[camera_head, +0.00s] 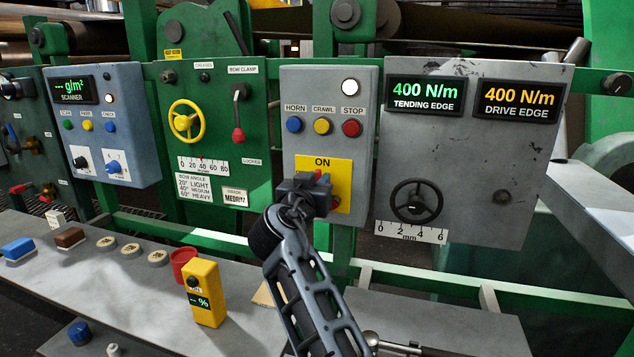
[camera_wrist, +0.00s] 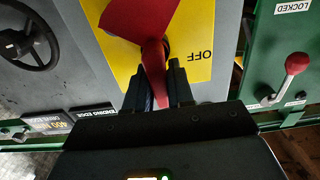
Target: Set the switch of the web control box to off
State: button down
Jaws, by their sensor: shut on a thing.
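The grey control box (camera_head: 292,97) carries HORN, CRAWL and STOP buttons over a yellow switch plate (camera_head: 344,167). Its ON label shows at the plate's top. My gripper (camera_head: 312,190) is in front of the plate and hides much of it and of the red switch handle (camera_head: 335,202). The wrist view is upside down against the head view. There my gripper (camera_wrist: 160,84) is shut on the red switch handle (camera_wrist: 150,28), whose narrow end lies between the fingers. The handle points roughly toward the ON side. The OFF label (camera_wrist: 203,55) shows beside it on the yellow plate.
The green panel (camera_head: 222,130) with a yellow handwheel and red-knobbed lever (camera_head: 238,134) is close on the left. The tension panel (camera_head: 472,155) with a black handwheel is on the right. A yellow handheld meter (camera_head: 205,292) and red cup (camera_head: 183,263) stand on the bench below.

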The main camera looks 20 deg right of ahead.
jog(key=shift+n, duration=0.4)
jog(key=shift+w+a+f+n+p, duration=0.25)
jog(key=shift+a+f+n+p, duration=0.15)
jog(key=shift+n, duration=2.45)
jog(key=shift+w+a+f+n+p, duration=0.15)
jog(key=shift+w+a+f+n, duration=0.2)
jog(key=shift+n, duration=2.55)
jog(key=shift+w+a+f+n+p, duration=0.15)
jog(key=shift+a+f+n+p, duration=0.3)
jog(key=shift+n, duration=2.4)
jog(key=shift+d+f, duration=0.1)
jog(key=shift+f, duration=0.05)
jog(key=c, duration=1.1)
grip_release()
